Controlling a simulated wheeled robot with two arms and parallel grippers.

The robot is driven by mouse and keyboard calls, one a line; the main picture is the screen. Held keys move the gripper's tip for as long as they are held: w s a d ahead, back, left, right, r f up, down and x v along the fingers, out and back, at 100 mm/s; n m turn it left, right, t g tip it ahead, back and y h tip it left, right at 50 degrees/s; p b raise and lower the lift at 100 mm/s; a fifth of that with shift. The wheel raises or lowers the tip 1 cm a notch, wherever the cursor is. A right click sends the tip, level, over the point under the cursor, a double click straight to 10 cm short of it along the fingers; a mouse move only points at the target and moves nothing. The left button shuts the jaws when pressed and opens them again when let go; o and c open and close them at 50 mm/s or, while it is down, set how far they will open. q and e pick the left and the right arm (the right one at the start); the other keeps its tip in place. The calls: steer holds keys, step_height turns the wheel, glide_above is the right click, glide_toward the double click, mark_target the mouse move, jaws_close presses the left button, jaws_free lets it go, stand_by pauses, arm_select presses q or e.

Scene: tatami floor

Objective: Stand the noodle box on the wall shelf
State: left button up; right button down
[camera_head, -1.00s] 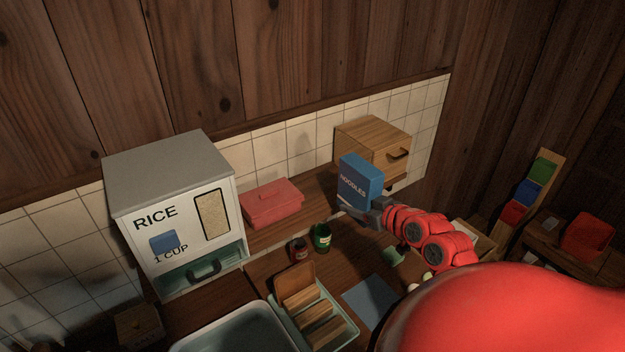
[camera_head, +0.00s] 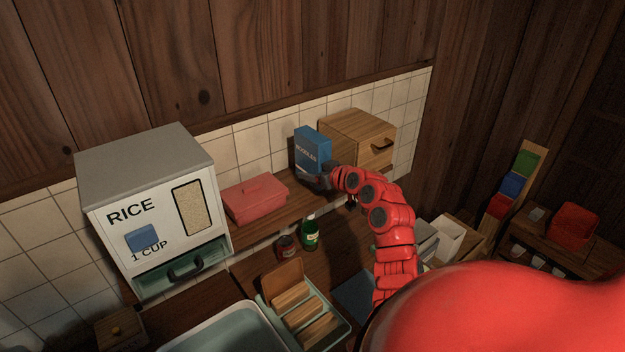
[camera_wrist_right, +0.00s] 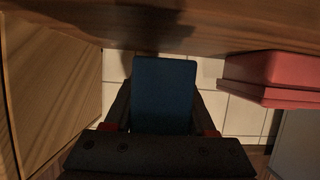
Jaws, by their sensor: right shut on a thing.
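The blue noodle box (camera_head: 312,150) is upright, or nearly so, in my right gripper (camera_head: 318,180), which is shut on its lower part. In the right wrist view the box (camera_wrist_right: 165,95) sits between the fingers of my right gripper (camera_wrist_right: 165,130). The box is at the wooden wall shelf (camera_head: 292,213), in the gap between the red lidded container (camera_head: 255,197) and the wooden drawer box (camera_head: 362,140). The gripper hides the box's bottom, so I cannot tell whether it touches the shelf. My left gripper is not in view.
The rice dispenser (camera_head: 150,210) stands left of the red container. The tiled wall (camera_head: 255,145) is close behind the noodle box. A green jar (camera_head: 310,234) and a dark red jar (camera_head: 285,247) stand below the shelf, near a toast rack (camera_head: 300,310).

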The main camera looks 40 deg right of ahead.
step_height(320, 180, down, 2)
steer(key=shift+w+f, duration=0.1)
steer(key=shift+f+b, duration=0.1)
steer(key=shift+b, duration=0.2)
steer(key=shift+c, duration=1.1)
jaws_free()
